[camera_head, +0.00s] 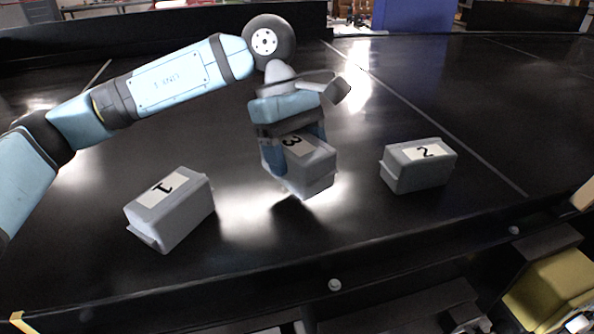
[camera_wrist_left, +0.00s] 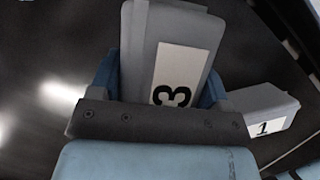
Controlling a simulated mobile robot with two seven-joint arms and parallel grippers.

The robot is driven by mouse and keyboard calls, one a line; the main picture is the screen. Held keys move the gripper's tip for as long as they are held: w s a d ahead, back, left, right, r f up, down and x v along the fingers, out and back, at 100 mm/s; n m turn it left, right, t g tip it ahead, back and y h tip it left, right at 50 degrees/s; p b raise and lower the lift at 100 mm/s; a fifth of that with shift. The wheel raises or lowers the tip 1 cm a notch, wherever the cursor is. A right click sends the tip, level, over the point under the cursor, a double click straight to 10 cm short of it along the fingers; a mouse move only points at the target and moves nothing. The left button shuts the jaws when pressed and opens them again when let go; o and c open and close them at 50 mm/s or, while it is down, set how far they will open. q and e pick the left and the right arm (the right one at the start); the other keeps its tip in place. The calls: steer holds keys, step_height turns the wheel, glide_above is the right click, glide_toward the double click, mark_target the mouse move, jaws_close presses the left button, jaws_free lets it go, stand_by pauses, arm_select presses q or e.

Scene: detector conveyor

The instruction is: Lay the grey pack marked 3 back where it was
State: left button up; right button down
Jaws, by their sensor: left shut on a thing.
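The grey pack marked 3 (camera_head: 318,178) is in the middle of the black conveyor (camera_head: 300,230) in the head view. My left gripper (camera_head: 294,152) comes down over it from above and is shut on it, one finger on each side. The pack also fills the upper middle of the left wrist view (camera_wrist_left: 152,50), between the blue fingers of the gripper (camera_wrist_left: 160,85). Its label with the 3 faces up. I cannot tell whether its underside touches the belt. My right gripper is not in view.
A grey pack marked 1 (camera_head: 182,222) lies to the left and nearer. A grey pack marked 2 (camera_head: 425,173) lies to the right. Belt between the packs is clear. A yellow box (camera_head: 560,285) is beyond the conveyor's front edge at the lower right.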

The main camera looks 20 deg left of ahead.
arm_select(q)
step_height(320, 180, down, 4)
steer(key=shift+f+p, duration=0.15)
steer(key=shift+p, duration=0.15)
steer(key=shift+f, duration=0.1)
steer(key=shift+f+b, duration=0.1)
steer(key=shift+b, duration=0.2)
steer(key=o, duration=1.2)
